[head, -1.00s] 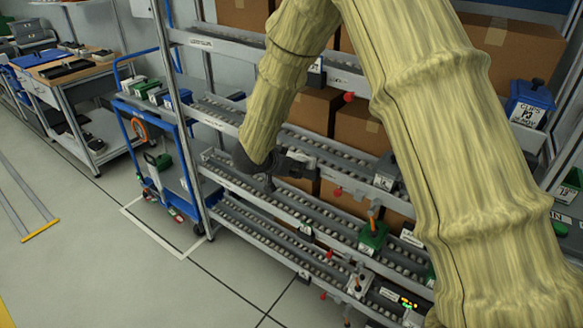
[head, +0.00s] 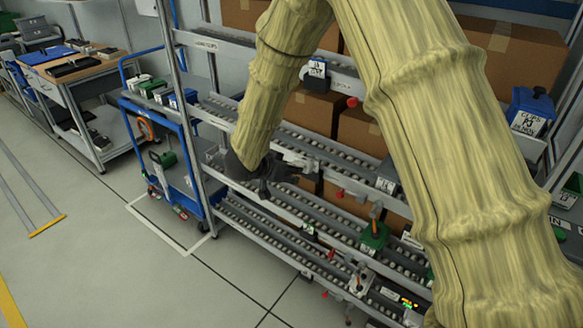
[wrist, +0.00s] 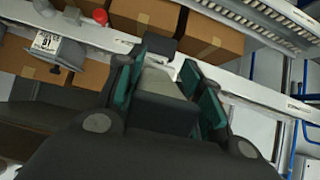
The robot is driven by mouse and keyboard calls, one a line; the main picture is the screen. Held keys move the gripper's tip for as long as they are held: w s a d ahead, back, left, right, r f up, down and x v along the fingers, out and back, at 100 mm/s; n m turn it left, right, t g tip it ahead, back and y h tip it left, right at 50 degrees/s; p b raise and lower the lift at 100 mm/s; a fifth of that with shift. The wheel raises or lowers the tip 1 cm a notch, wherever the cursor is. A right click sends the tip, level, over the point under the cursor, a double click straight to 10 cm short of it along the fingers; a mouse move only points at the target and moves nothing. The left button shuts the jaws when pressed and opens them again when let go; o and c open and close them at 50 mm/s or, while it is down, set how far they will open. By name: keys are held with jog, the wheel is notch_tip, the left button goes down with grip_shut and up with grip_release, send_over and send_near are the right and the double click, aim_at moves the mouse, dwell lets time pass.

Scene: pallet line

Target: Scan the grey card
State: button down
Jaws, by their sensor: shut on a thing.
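My gripper (head: 287,170) is in front of the flow rack, near its left upright, at the height of a middle roller lane. In the wrist view its teal-padded fingers (wrist: 166,85) are shut on a light grey flat piece, which looks like the grey card (wrist: 162,84). A dark block-like part sits between the fingers below it. The card's face and any print on it cannot be made out. In the head view the held piece is too small and dark to tell apart from the fingers.
The flow rack's roller lanes (head: 330,235) hold brown boxes (head: 362,132). A green holder (head: 374,236) and a small device with lit lamps (head: 408,303) are on the rack front. A blue cart (head: 185,180) stands left of the rack.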

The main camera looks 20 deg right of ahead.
jog(key=shift+s+a+r+p, duration=0.4)
jog(key=shift+s+a+p, duration=0.15)
jog(key=shift+a, duration=0.15)
jog(key=shift+s+a+r+p, duration=0.4)
jog(key=shift+s+a+p, duration=0.15)
jog(key=shift+a, duration=0.15)
jog(key=shift+d, duration=0.1)
